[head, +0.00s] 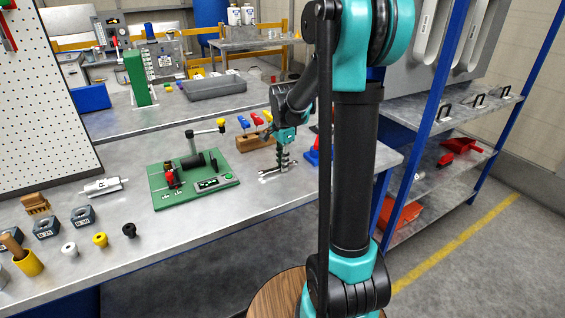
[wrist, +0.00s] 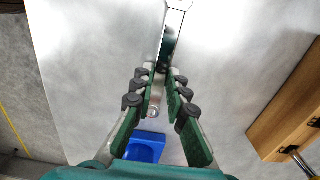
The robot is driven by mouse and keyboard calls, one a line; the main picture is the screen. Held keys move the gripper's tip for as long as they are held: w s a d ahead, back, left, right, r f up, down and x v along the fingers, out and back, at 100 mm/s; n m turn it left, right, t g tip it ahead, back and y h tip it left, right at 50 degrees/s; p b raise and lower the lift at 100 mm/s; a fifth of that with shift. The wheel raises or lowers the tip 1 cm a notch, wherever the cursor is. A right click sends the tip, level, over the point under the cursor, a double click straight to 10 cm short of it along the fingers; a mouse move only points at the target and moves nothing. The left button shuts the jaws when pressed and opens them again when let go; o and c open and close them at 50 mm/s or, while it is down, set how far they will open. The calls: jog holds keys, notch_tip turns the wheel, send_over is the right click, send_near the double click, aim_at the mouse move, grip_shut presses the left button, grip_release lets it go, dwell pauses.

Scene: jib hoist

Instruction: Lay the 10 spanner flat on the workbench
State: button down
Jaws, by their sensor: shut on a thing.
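The spanner (head: 270,172) is a silver tool, level or nearly so, at the right part of the workbench (head: 228,219) near its front edge. In the wrist view the spanner (wrist: 176,17) runs from the top of the picture down between the fingers. My gripper (head: 283,166) points down over the bench and is shut on the spanner, around its middle. In the wrist view the green, black-knuckled fingers of my gripper (wrist: 164,76) hide part of it. I cannot tell whether the spanner touches the bench top.
A green board (head: 222,191) with a small hoist model stands to the left. A wooden block (head: 247,143) with coloured handles is just behind my gripper. A blue holder (head: 312,157) is close on the right. The bench front between the board and my gripper is clear.

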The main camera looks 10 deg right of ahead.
jog(key=c, duration=1.4)
grip_release()
jog(key=shift+c, duration=0.2)
jog(key=shift+r, duration=0.1)
notch_tip(320, 180, up, 12)
